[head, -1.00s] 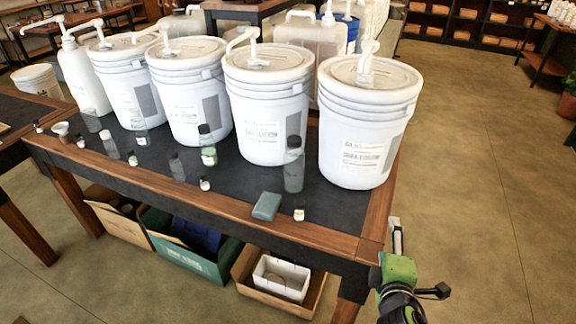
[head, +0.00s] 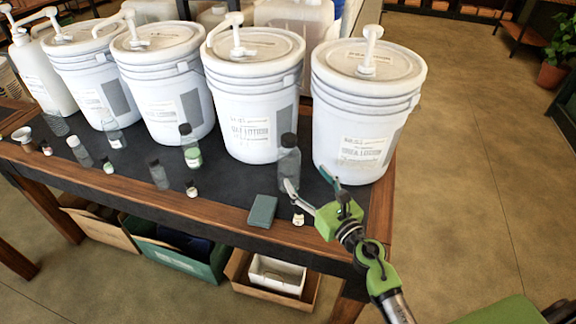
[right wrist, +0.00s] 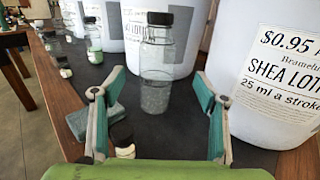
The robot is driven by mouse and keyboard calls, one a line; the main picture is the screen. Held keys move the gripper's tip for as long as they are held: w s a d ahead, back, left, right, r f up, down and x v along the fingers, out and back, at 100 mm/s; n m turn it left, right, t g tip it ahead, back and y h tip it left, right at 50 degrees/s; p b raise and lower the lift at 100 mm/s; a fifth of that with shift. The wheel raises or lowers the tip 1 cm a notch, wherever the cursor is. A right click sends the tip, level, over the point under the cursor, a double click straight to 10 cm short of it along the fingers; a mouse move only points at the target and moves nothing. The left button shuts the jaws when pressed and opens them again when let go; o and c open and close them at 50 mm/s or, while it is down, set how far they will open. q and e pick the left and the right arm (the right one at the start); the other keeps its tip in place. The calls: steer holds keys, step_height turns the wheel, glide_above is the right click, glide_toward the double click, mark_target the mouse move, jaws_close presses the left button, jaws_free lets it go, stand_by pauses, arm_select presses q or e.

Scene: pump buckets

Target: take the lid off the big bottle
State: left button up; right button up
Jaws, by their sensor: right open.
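The big bottle (head: 289,164) is clear, with a black lid (head: 289,140), and stands upright on the table in front of the white buckets. In the right wrist view the bottle (right wrist: 156,62) stands ahead between the fingers, with its black lid (right wrist: 160,18) on top near the upper edge. My right gripper (head: 306,177) is open and empty at the table's front right, close to the bottle. Its fingers point toward the bottle, with no clear contact. My left gripper is not in view.
White pump buckets (head: 366,115) line the table behind the bottle. Several other small bottles stand to the left. Boxes sit below the table (head: 230,219). Open floor is at right.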

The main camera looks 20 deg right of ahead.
mark_target(296, 165)
steer(key=w, duration=0.2)
steer(key=w+a, duration=0.1)
steer(key=w, duration=0.1)
steer(key=shift+w+f, duration=0.1)
steer(key=shift+w, duration=0.5)
steer(key=w, duration=0.2)
steer(key=w+a, duration=0.1)
steer(key=w, duration=0.1)
steer(key=shift+w+a+f, duration=0.1)
steer(key=shift+w+a, duration=0.1)
steer(key=shift+w, duration=0.15)
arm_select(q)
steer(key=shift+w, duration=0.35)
arm_select(e)
steer(key=shift+s, duration=0.1)
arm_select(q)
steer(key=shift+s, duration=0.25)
arm_select(e)
steer(key=c, duration=1.2)
